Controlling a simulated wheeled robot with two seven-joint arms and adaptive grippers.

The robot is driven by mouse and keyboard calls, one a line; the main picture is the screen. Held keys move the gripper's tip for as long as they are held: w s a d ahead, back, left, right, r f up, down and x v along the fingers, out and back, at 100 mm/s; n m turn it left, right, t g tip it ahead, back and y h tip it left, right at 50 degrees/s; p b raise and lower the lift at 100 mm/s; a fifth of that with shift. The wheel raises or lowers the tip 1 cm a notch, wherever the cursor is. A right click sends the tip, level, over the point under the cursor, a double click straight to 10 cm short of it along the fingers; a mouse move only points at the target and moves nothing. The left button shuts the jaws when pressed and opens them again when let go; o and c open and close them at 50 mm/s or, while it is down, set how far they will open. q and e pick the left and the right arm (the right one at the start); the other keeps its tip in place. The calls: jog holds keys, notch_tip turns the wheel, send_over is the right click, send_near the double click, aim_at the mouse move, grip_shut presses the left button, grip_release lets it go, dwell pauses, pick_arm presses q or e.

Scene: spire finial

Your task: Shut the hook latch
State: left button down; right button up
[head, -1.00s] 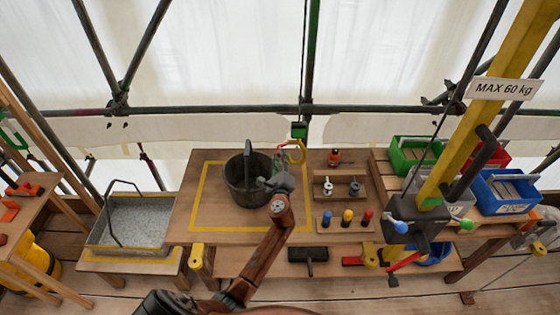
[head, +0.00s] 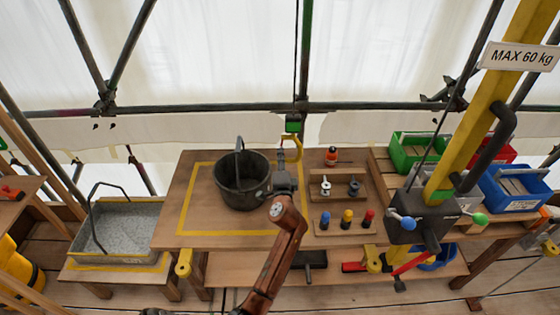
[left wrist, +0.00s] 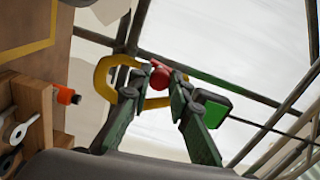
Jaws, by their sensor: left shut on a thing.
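The yellow hook (head: 298,150) hangs under a green block (head: 293,124) on a cable, behind the bucket's right side. In the left wrist view the hook (left wrist: 103,76) is a thick yellow curve, with a red knob (left wrist: 160,75) of the latch beside it. My left gripper (left wrist: 157,84) has its green fingers closed in on the red knob, one on each side. In the head view my left gripper (head: 286,172) reaches up to the hook; its fingertips and the latch are hard to make out there. Whether the latch bridges the hook's mouth cannot be told. My right gripper is not in view.
A dark bucket (head: 240,190) with an upright handle stands in the yellow-taped square, close left of my gripper. An orange-capped bottle (head: 331,156) and a wooden rack (head: 340,196) stand to the right. The yellow hoist post (head: 470,130) rises farther right.

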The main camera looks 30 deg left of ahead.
pick_arm(q)
jog(key=shift+w+d+f+n+b, duration=0.1)
jog(key=shift+d+n+b, duration=0.15)
jog(key=shift+n, duration=0.25)
jog(key=shift+w+d+n+b, duration=0.1)
jog(key=shift+n+b, duration=0.2)
jog(key=shift+n, duration=0.2)
jog(key=c, duration=1.8)
grip_release()
jog(key=shift+o, duration=0.2)
notch_tip(320, 180, up, 10)
jog(key=shift+r, duration=0.2)
